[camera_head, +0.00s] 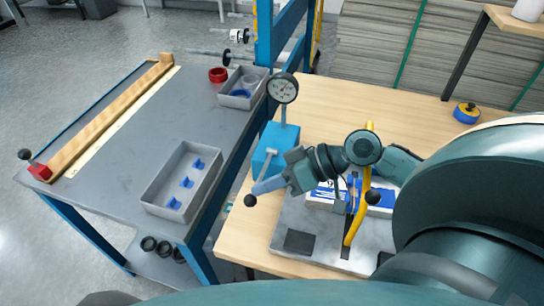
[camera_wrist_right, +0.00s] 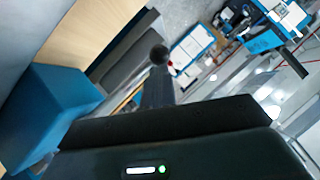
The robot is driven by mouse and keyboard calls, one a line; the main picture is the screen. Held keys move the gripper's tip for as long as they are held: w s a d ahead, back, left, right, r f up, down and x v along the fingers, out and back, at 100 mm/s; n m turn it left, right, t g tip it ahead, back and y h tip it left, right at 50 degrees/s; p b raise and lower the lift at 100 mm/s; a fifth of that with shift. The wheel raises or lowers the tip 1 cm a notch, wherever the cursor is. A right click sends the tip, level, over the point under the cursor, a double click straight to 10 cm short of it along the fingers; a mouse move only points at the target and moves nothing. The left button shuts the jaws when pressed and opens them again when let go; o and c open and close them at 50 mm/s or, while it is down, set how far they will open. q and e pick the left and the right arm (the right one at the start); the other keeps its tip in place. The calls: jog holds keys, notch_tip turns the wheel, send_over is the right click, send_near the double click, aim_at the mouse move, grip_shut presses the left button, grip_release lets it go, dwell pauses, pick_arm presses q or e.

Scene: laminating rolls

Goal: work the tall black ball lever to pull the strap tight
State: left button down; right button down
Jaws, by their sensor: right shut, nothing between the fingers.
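A black ball (camera_head: 250,201) is just beyond the tip of my right gripper (camera_head: 262,188), at the left edge of the wooden bench. A black ball (camera_wrist_right: 158,55) also shows just past the fingers in the right wrist view; contact is unclear. The right gripper's fingers are together and empty, pointing left. A second black ball (camera_head: 373,198) sits beside the yellow strap (camera_head: 357,217), which runs over the grey base plate (camera_head: 325,253). I cannot tell for sure which ball tops the tall lever. My right arm hides part of the fixture. My left gripper is not in view.
A blue box (camera_head: 270,142) with a dial gauge (camera_head: 282,88) stands close behind the right gripper. A grey cart (camera_head: 120,130) at the left holds a tray (camera_head: 158,208) with blue clips. A blue upright (camera_head: 266,35) rises behind. The bench's back middle is clear.

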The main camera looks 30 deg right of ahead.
jog(key=shift+s+a+f+n+t+h, duration=0.1)
jog(key=shift+s+f+n+t+h, duration=0.1)
jog(key=shift+f+n+h, duration=0.25)
jog(key=shift+s+a+f+n+t+h, duration=0.1)
jog(key=shift+f+n+t+h, duration=0.1)
jog(key=shift+f+n+h, duration=0.2)
jog(key=shift+f, duration=0.2)
notch_tip(320, 180, up, 11)
jog(key=p, duration=0.1)
jog(key=shift+w, duration=0.15)
jog(key=shift+f, duration=0.1)
dwell(0.7)
